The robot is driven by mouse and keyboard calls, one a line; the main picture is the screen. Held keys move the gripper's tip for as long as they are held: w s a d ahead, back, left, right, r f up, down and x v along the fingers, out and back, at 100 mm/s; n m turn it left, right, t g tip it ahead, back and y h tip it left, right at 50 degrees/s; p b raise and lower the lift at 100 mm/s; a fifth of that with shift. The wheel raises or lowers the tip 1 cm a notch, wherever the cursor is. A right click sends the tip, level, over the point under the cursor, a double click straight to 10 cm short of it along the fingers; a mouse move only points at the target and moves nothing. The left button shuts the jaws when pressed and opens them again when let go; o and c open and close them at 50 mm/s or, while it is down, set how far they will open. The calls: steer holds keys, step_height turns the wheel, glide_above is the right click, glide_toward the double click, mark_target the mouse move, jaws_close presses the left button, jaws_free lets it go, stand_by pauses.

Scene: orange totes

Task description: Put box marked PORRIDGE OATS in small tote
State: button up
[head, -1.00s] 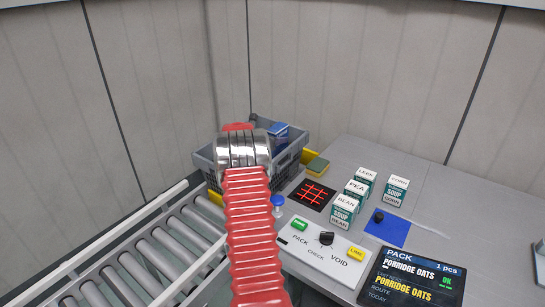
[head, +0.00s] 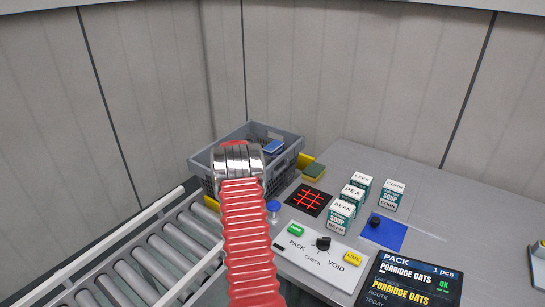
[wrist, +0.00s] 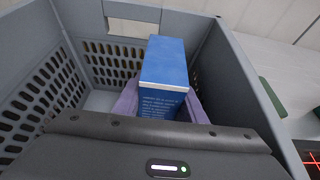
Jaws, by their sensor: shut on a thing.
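The grey small tote (head: 283,167) stands at the back, at the end of the rollers. A blue box (head: 275,146) shows inside its rim. In the wrist view the same box (wrist: 163,68) is held between the purple fingers of my gripper (wrist: 160,103), with the tote's slotted walls (wrist: 42,85) around it. The box has small pale print on the near face; I cannot read a name there. My gripper is shut on it. In the head view my red arm hides the fingers. Whether the box touches the tote floor is hidden.
A roller conveyor (head: 150,250) runs at the lower left.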

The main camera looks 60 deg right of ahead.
steer(key=shift+f, duration=0.55)
steer(key=o, duration=1.3)
steer(key=shift+c, duration=0.2)
steer(key=shift+r, duration=0.1)
steer(key=shift+a+r, duration=0.1)
steer(key=shift+r, duration=0.45)
steer(key=v, duration=1.1)
steer(key=shift+a, duration=0.4)
steer(key=shift+w+r, duration=0.1)
steer(key=shift+w, duration=0.1)
